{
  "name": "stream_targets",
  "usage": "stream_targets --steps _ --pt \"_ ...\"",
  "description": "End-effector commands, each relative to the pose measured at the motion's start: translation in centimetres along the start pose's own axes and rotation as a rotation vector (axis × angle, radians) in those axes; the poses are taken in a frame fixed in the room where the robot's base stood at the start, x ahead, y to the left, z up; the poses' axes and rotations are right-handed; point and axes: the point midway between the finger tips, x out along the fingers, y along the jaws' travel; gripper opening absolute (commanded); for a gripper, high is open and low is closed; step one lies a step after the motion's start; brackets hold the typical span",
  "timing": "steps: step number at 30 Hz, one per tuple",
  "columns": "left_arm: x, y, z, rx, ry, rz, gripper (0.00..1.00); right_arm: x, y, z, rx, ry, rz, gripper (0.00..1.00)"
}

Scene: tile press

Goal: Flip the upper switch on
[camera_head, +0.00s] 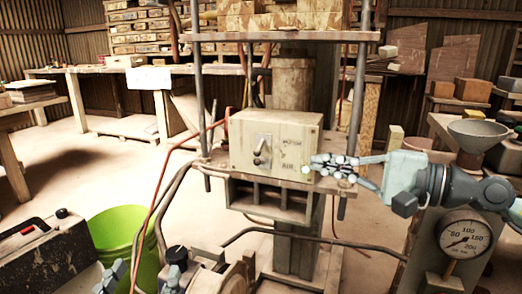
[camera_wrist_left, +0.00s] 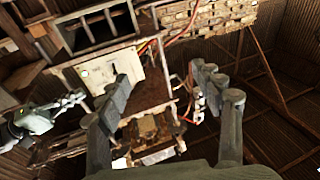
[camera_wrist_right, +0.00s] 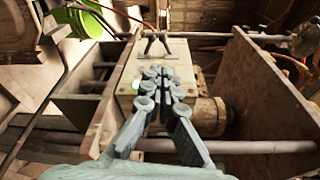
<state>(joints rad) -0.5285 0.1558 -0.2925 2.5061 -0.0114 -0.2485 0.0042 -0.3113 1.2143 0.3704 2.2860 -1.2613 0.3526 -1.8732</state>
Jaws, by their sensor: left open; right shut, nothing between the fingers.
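A pale switch box (camera_head: 295,133) stands on the press shelf, with MOTOR and AIR lettering on its front. Two small levers (camera_head: 260,149) sit one above the other on a plate left of the lettering. A green light shows at the box's lower right. My right gripper (camera_head: 313,164) is shut and empty, its fingertips by that corner. In the right wrist view the closed fingertips (camera_wrist_right: 160,73) lie over the box (camera_wrist_right: 184,74), apart from the levers (camera_wrist_right: 156,42). My left gripper (camera_head: 143,277) is open and empty, low at the bottom left; the box (camera_wrist_left: 95,70) also shows in the left wrist view.
Upright rods (camera_head: 357,85) flank the box under a flat upper plate. A red hose (camera_head: 165,185) hangs left of it. A green bucket (camera_head: 117,232) stands at lower left. A pressure gauge (camera_head: 465,233) and a funnel (camera_head: 478,133) are at right. Floor left of the press is open.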

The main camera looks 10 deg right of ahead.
Motion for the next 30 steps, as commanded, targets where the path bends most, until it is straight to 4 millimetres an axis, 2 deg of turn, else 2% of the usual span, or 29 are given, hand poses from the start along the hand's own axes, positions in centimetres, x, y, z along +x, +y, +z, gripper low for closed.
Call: stream_targets --steps 13,17,23,30 --pt "0.0 0.0 0.0 0.0 -0.003 0.0 0.66 0.1 0.0 0.0 0.0 0.0 0.0 0.0" --pt "0.0 -0.3 0.6 0.006 -0.033 -0.006 0.66 0.5 -0.2 0.1 0.0 -0.002 -0.001 0.0" --pt "-0.4 -1.4 3.1 0.026 -0.162 -0.027 0.66 2.0 -0.4 0.1 -0.002 -0.003 -0.002 0.0" --pt "-1.9 -3.6 7.3 0.056 -0.383 -0.069 0.66 3.2 -0.4 -0.1 0.002 0.002 -0.005 0.0"
